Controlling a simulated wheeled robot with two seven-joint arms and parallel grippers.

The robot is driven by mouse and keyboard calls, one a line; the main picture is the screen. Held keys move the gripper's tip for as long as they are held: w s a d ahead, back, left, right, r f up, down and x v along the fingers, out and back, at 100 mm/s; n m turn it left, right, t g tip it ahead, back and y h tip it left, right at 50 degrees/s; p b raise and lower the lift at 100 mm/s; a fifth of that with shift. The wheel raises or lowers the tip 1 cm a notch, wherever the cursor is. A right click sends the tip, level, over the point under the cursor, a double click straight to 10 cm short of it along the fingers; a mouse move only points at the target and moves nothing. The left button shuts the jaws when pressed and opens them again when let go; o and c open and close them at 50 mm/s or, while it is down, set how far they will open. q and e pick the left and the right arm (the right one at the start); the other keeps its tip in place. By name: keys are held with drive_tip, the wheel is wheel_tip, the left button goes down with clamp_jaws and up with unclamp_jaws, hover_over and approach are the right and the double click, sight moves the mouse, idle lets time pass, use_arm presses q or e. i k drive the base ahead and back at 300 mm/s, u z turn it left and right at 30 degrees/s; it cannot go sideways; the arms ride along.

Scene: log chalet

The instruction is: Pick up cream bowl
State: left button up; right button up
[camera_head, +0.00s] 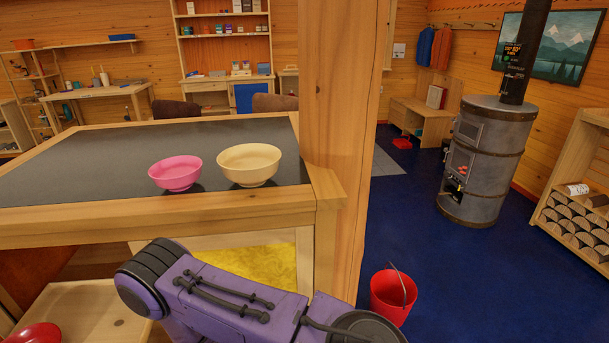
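The cream bowl (249,166) stands upright on the dark top of a wooden table (85,165), near its front right corner. It looks empty. A pink bowl (175,173) stands just to its left, with a small gap or none between the rims. A purple arm link of mine shows at the bottom middle, below the table edge. Neither of my grippers is in view, and nothing is seen holding the cream bowl.
A thick wooden post (341,120) rises right beside the table's right edge. A red bucket (393,296) stands on the blue floor at the lower right. A metal stove (487,160) stands farther right. The table's left part is clear.

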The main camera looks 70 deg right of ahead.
sight(250, 165)
drive_tip(key=z, duration=0.05)
drive_tip(key=k, duration=0.35)
drive_tip(key=z, duration=2.05)
drive_tip(key=i, duration=0.25)
drive_tip(key=u, duration=0.1)
